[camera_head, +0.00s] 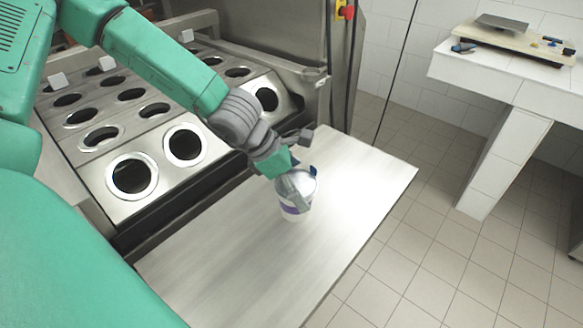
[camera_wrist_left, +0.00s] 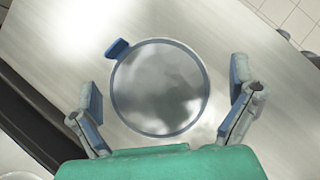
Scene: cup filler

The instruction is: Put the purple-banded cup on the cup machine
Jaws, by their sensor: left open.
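The purple-banded cup (camera_head: 291,212) is white with a purple band and stands upright on the metal table. My left gripper (camera_head: 304,186) is open at the cup, with its fingers around the upper part and hiding some of it. In the left wrist view, the cup (camera_wrist_left: 160,88) shows as a round, shiny grey top between the spread fingers of my left gripper (camera_wrist_left: 168,103). Gaps show between the cup and both side fingers. A small blue piece lies at the cup's upper left edge. The cup machine (camera_head: 133,200) has several round openings. My right gripper is out of view.
The metal table top (camera_head: 235,262) is bare around the cup and adjoins the machine's front. A white side table (camera_head: 500,84) with a scale-like device (camera_head: 510,40) stands at the right. Tiled floor lies between them.

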